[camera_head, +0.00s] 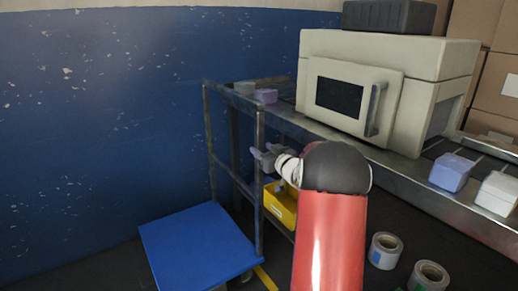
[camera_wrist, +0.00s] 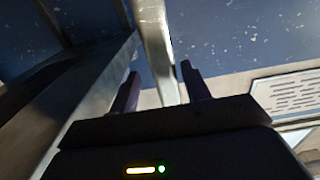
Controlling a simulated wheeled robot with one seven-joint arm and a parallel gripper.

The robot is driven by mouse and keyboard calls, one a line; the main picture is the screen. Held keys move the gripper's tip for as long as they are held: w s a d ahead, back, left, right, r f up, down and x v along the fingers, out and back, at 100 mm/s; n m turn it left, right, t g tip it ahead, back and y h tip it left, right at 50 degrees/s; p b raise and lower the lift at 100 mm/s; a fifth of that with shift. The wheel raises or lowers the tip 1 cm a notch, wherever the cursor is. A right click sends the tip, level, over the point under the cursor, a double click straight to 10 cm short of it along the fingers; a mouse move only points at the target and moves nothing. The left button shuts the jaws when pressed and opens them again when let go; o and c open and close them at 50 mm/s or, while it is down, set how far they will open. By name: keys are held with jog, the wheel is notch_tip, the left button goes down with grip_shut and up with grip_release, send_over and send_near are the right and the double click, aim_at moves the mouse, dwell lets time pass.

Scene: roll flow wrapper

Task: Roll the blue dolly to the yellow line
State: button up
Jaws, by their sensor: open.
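The blue dolly (camera_head: 200,248) stands on the floor at the lower left, with a flat blue deck and a grey metal push frame (camera_head: 260,125) rising at its far right side. A short piece of the yellow line (camera_head: 266,278) shows on the floor just right of the deck; the rest is hidden or out of frame. My gripper (camera_head: 263,152) is open at the near upright of the frame. In the wrist view, a pale metal bar (camera_wrist: 158,50) runs between the spread fingers of my gripper (camera_wrist: 160,80); I cannot tell whether they touch it.
A blue wall (camera_head: 100,120) rises behind the dolly. A conveyor with a cream wrapping machine (camera_head: 425,65) stands to the right. A yellow bin (camera_head: 281,208) sits below it, and film rolls (camera_head: 385,250) stand on the floor at the lower right.

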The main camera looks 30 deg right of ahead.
jog(key=s, duration=0.4)
jog(key=shift+s+d, duration=0.15)
jog(key=shift+s, duration=0.05)
jog(key=s+a+r+m+g+h, duration=0.1)
jog(key=s+a+r+g+h, duration=0.15)
jog(key=s+a, duration=0.35)
jog(key=s+a+r+m+g+h, duration=0.1)
jog(key=s+a+r+g+h, duration=0.15)
jog(key=a, duration=0.55)
jog(key=s+a+f+g+y, duration=0.1)
jog(key=s+a+f+g, duration=0.1)
jog(key=s+a, duration=0.3)
jog(key=s+a+f+n+g+y, duration=0.1)
jog(key=s+a, duration=0.5)
jog(key=s, duration=0.6)
jog(key=s+a+f+g+y, duration=0.2)
jog(key=s+a+f+g, duration=0.2)
jog(key=s, duration=0.4)
jog(key=shift+s+a+f+n, duration=0.3)
jog(key=shift+a, duration=0.55)
